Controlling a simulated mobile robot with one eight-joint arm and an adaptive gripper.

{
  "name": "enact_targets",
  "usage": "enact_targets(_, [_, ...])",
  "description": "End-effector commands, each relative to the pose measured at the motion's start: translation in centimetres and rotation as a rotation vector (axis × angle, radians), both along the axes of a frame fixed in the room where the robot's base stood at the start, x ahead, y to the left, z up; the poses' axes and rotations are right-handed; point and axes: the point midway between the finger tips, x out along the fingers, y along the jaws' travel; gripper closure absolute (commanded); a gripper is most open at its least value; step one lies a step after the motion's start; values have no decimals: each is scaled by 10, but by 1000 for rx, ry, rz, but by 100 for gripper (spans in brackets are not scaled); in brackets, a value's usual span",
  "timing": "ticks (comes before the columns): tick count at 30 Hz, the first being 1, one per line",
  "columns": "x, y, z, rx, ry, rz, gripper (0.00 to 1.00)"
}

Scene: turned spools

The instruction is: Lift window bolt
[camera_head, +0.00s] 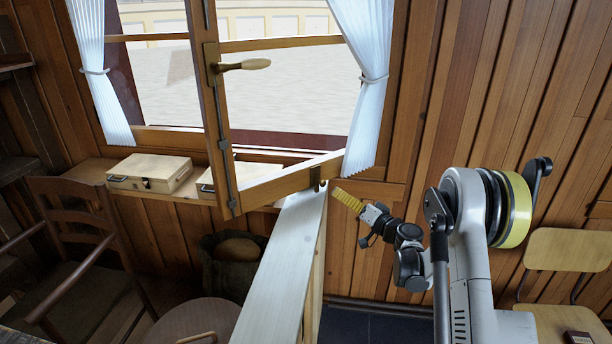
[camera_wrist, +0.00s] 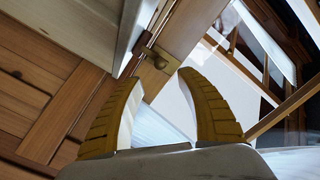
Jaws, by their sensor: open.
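The window bolt appears to be the small brass fitting (camera_head: 317,178) at the lower right corner of the open wooden window sash (camera_head: 275,188). In the wrist view the brass fitting (camera_wrist: 154,58) lies just beyond and between my fingertips, on the wooden frame. My gripper (camera_head: 340,196), with yellow ribbed fingers, is just right of the fitting in the head view. Its fingers are apart, with nothing between them in the wrist view (camera_wrist: 158,76). I cannot tell whether a fingertip touches the fitting.
A pale ledge (camera_head: 285,265) runs below the sash corner. A window handle (camera_head: 242,65) is higher on the sash. A white curtain (camera_head: 365,75) hangs close above my gripper.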

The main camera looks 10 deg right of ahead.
Motion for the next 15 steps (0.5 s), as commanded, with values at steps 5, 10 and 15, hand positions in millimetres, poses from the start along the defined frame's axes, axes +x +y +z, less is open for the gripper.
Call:
enact_targets(5, [19,10,-3,2,-2,1,55])
enact_targets(10, [49,28,-3,2,-1,4,55])
enact_targets(15, [76,41,-3,2,-1,2,55])
